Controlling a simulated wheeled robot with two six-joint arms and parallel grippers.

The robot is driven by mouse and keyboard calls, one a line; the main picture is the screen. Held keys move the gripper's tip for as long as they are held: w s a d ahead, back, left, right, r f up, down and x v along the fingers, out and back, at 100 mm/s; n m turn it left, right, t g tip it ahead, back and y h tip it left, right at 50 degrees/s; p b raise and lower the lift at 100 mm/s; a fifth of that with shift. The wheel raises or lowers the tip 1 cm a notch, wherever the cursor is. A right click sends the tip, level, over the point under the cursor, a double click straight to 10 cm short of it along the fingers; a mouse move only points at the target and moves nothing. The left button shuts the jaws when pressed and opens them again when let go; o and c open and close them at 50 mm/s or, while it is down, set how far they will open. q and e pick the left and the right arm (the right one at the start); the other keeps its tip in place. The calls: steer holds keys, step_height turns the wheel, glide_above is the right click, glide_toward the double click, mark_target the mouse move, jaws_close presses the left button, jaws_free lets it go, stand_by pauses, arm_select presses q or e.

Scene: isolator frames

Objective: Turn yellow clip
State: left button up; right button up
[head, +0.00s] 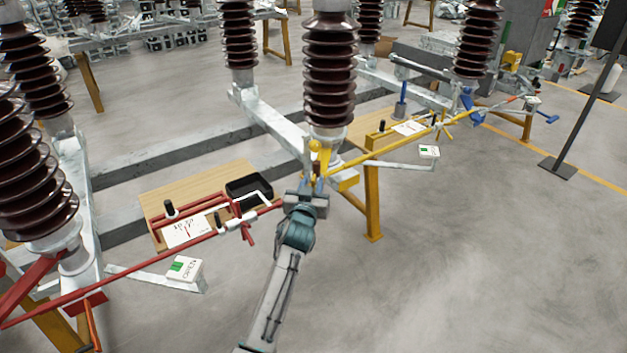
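A yellow part, apparently the yellow clip (322,157), stands upright with a rounded top at the foot of the middle dark insulator. The grey-teal arm from the bottom is my left one. Its gripper (313,186) is right below the yellow part, with the fingers pointing up at it. The fingers overlap the part's lower end, so I cannot tell whether they touch or grip it. A yellow rod (390,148) runs from here up to the right. My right gripper is not in view.
A red rod (140,262) runs to the lower left, past a wooden board (205,184) with a black tray (249,187). A white OPEN sign (185,269) sits below it. A yellow leg (372,205) stands right of my gripper. The floor at lower right is clear.

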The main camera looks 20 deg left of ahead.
arm_select(q)
steer(key=shift+w+a, duration=0.15)
steer(key=shift+w, duration=0.75)
jaws_close()
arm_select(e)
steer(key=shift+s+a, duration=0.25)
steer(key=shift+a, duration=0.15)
